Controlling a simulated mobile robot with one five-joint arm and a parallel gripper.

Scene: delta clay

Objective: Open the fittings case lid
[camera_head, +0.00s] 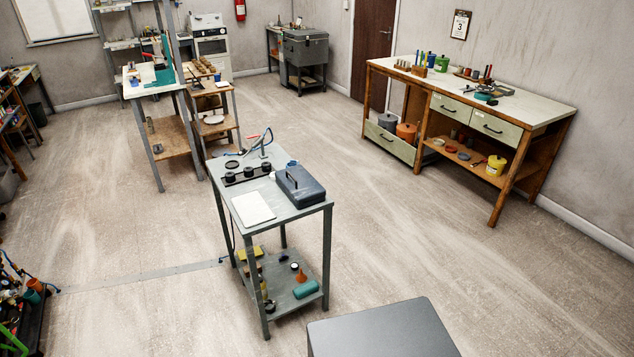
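A dark blue-grey case (307,192), which looks like the fittings case, sits on the right front part of a small grey metal table (292,213). Its lid looks closed, and a dark handle shows near its left side. The case is too small in view to make out any latch. My gripper is not in view.
A white sheet (253,208) lies left of the case, and a dark strip with round black pieces (248,170) lies behind. The table's lower shelf (283,285) holds several items. A long wooden workbench (480,95) stands at right. Open floor (410,220) lies between.

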